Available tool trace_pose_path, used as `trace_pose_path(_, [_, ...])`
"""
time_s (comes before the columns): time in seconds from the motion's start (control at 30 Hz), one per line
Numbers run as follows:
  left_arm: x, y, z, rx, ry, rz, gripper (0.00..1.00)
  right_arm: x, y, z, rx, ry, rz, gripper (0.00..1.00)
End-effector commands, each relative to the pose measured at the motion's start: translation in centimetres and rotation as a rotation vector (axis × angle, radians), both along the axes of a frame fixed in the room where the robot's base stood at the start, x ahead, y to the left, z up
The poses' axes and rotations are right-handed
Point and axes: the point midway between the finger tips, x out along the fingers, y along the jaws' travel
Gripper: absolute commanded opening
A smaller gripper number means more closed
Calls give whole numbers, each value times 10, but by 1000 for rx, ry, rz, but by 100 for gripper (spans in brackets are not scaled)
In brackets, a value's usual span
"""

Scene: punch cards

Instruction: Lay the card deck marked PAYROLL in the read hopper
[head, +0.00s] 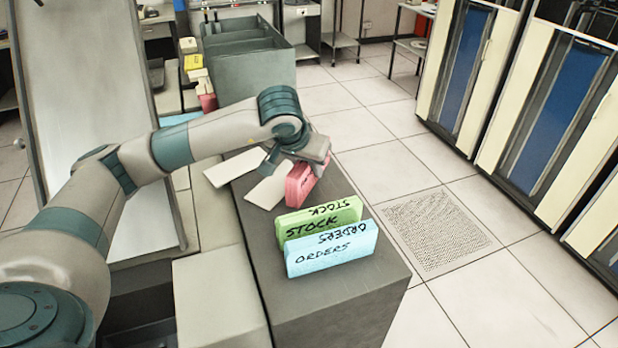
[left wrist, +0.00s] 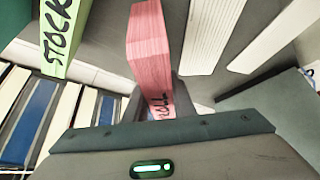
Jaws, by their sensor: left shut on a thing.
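A pink card deck (head: 299,186) stands on edge at the far part of the grey cabinet top (head: 340,289). My left gripper (head: 308,163) is shut on it from above. The deck also shows in the left wrist view (left wrist: 148,45), where the end of its handwritten mark reads like "LL"; the rest is hidden. I cannot tell whether the deck touches the cabinet top. Two pale flat plates (head: 268,187) lie beside the deck on its left. No part is labelled as the read hopper. My right gripper is out of view.
A green deck marked STOCK (head: 307,232) and a blue deck marked ORDERS (head: 330,258) stand nearer on the same top. A grey-green open bin unit (head: 255,78) stands behind. Tall cabinets (head: 548,105) line the right. The tiled floor between is clear.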

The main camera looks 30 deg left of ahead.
Motion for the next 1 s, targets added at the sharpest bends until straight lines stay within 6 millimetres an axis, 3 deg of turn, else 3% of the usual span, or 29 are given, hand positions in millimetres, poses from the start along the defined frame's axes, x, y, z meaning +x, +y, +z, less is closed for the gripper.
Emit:
trace_pose_path(0.33, [0, 0, -2, -1, -2, 0, 0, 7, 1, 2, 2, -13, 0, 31])
trace_pose_path(0.7, [0, 0, -38, -1, 0, 0, 0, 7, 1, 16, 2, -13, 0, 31])
trace_pose_path(1.0, [1, 0, -41, -1, -3, 0, 0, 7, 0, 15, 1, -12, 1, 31])
